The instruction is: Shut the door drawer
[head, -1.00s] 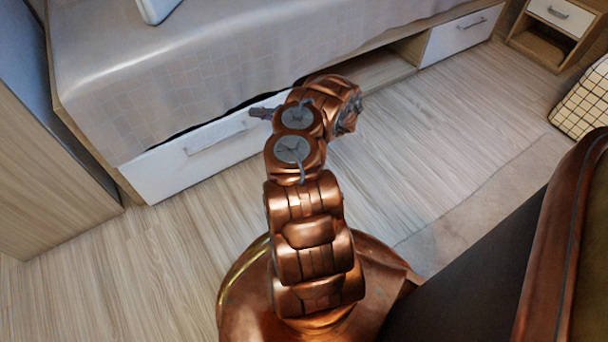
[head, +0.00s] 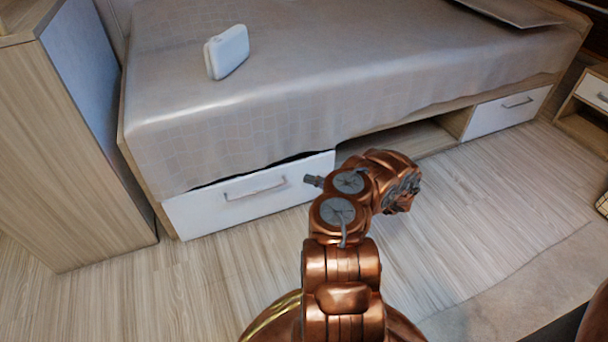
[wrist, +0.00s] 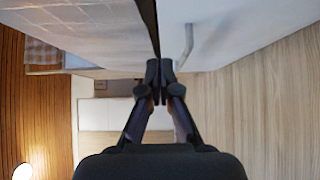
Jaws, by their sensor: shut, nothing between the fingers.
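The left under-bed drawer (head: 215,212) has a white front with a grey bar handle (head: 255,189). A dark gap runs along its top edge under the bed cover, so it appears to stand slightly out. My gripper (head: 313,181) is at the drawer's right end, pointing left, in front of the white face. In the wrist view my gripper (wrist: 158,82) has its fingertips together and empty, close to the end of the drawer front (wrist: 235,30) and the dark gap. The handle (wrist: 187,42) lies beyond the fingertips. Whether the fingers touch the drawer is unclear.
The bed (head: 330,70) carries a white item (head: 228,52). An open compartment (head: 420,142) and a second white drawer (head: 505,112) are to the right. A wooden cabinet (head: 85,170) stands at the left. The floor (head: 470,200) in front is clear.

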